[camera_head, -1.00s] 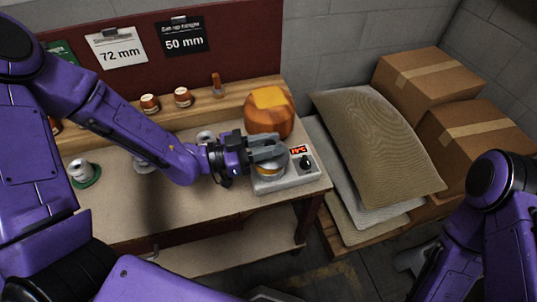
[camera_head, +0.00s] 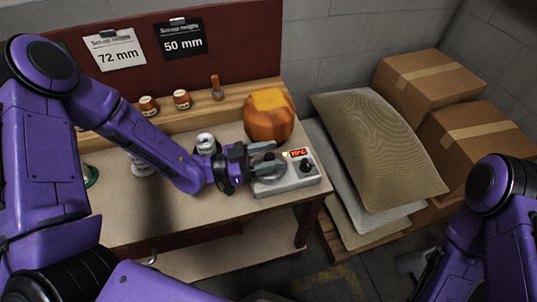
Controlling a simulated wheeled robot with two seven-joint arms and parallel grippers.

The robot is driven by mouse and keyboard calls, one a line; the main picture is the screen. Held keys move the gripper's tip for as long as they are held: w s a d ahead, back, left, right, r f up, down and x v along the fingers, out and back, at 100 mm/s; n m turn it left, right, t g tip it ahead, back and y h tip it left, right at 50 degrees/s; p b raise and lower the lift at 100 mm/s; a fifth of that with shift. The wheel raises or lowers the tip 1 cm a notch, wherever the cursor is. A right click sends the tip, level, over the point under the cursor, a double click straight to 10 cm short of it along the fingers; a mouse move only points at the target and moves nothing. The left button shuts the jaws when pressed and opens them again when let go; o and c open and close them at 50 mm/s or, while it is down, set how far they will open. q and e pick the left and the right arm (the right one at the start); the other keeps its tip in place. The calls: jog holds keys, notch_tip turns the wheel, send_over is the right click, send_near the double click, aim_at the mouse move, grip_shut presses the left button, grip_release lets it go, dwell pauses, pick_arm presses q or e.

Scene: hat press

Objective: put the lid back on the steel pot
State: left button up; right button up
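A small round grey steel pot (camera_head: 267,177) sits on a pale hot plate (camera_head: 296,181) with a red lit display and a black knob. A flat grey disc, seemingly the lid, covers its top; the view is too small to separate lid from pot clearly. My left gripper (camera_head: 266,158) is over the pot, its grey fingers apart on either side of the pot's top. Whether they press on the lid's handle is hidden. My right arm shows at the right edge, but its gripper is out of view.
An orange-brown rounded block (camera_head: 269,116) stands just behind the hot plate. A silver can (camera_head: 206,143) is behind my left wrist. Sacks (camera_head: 378,145) and cartons (camera_head: 425,82) fill the right.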

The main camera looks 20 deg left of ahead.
pick_arm(q)
jog(key=shift+r, duration=0.3)
jog(key=shift+s+a+p, duration=0.15)
jog(key=shift+a+p, duration=0.05)
jog(key=shift+p, duration=0.1)
jog(key=b+v, duration=0.1)
jog(key=v, duration=1)
jog(key=shift+s+a, duration=0.2)
dwell(1.4)
